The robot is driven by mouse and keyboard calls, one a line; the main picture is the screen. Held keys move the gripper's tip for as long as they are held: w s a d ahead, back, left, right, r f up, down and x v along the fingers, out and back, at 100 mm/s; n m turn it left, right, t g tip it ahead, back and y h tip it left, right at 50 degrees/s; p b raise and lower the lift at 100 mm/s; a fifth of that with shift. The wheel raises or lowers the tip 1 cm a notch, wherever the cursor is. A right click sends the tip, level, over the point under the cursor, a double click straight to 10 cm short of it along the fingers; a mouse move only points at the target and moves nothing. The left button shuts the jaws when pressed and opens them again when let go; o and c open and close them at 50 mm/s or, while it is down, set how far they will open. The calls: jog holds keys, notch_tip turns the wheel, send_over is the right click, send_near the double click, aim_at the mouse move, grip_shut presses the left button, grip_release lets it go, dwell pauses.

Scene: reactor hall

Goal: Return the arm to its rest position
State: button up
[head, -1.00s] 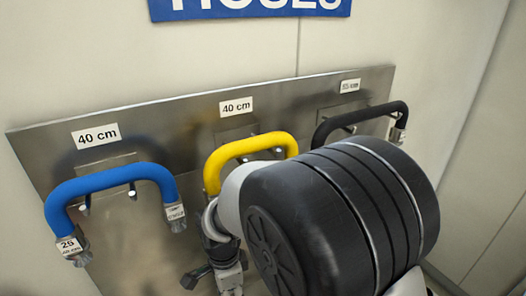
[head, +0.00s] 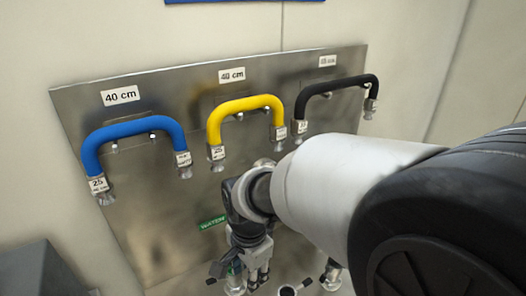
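My arm reaches in from the right in the head view, and my gripper (head: 246,268) points down in front of the lower part of the metal panel. Its fingers are small and overlap with metal fittings behind or below, so I cannot tell whether they are open or shut. No hose is seen in it. It is below the yellow hose (head: 245,104) and apart from it. The blue hose (head: 134,130) hangs to the left and the black hose (head: 337,87) to the right, each arched over pegs.
The steel panel (head: 150,225) carries white length labels and a green WATER label (head: 212,223). Metal fittings (head: 333,275) show at the bottom edge. A dark grey box (head: 40,270) stands at the lower left. Pale wall surrounds the panel.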

jog(key=s+d+r+n+t+b, duration=0.2)
jog(key=s+d+r+n, duration=0.1)
jog(key=s+d+n, duration=0.2)
jog(key=s+d+r+n+t+b, duration=0.1)
jog(key=s+d+r+n, duration=0.3)
jog(key=s+d, duration=0.5)
jog(key=d+n+b, duration=0.1)
jog(key=d, duration=0.2)
jog(key=shift+s+d+t, duration=0.15)
jog(key=shift+s+t, duration=0.2)
jog(key=shift+t, duration=0.05)
